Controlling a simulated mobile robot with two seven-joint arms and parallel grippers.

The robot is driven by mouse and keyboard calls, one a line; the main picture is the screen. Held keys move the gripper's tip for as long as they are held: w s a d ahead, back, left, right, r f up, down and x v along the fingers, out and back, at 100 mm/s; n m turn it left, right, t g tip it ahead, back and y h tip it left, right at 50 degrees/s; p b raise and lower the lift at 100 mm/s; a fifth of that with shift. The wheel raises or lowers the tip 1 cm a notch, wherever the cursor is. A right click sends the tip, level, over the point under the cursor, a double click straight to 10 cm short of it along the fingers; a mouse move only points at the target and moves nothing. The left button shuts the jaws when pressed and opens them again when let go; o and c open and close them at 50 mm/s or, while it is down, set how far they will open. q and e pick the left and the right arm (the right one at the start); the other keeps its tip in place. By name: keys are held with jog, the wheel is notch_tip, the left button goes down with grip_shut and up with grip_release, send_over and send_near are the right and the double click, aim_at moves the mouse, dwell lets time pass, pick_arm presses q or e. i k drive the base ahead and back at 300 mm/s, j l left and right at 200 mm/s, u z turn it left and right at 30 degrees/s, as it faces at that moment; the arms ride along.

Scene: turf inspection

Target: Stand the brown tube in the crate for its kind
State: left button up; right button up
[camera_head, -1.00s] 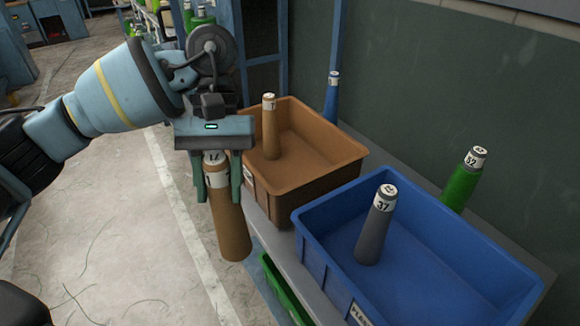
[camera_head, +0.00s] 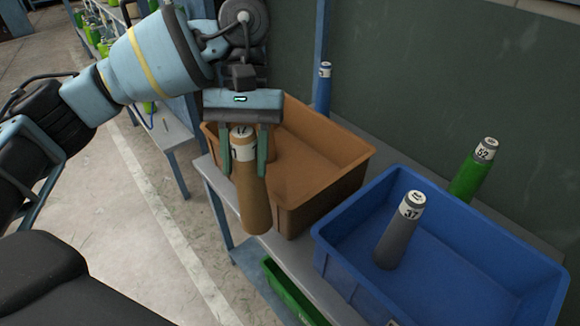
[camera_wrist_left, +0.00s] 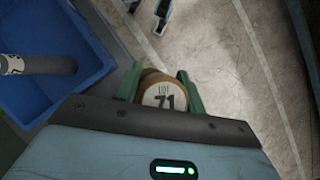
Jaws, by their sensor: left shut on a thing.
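My left gripper (camera_head: 244,165) is shut on the brown tube (camera_head: 255,200), gripping it near its white-labelled top. The tube hangs nearly upright, in front of the near left wall of the brown crate (camera_head: 345,170) in the head view. Its lower end is outside the crate in the picture. Another brown tube (camera_head: 271,146) stands in the brown crate, mostly hidden behind the gripper. My right gripper is not in view.
A blue crate (camera_head: 345,268) holding a grey tube (camera_head: 398,240) stands to the right; both show in the wrist view. A green tube (camera_head: 470,175) and a blue tube (camera_head: 323,90) stand behind the crates. A green crate (camera_head: 290,292) is below the bench. The brown crate's right part is clear.

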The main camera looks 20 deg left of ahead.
aim_at(303, 190)
jog(key=i+j+z, duration=0.1)
jog(key=j+z, duration=0.3)
jog(key=j, duration=0.2)
jog(key=j+z, duration=0.4)
jog(key=j, duration=0.2)
jog(key=i+j+z, duration=0.5)
jog(key=j, duration=0.15)
jog(key=i+j, duration=0.1)
jog(key=j+z, duration=0.05)
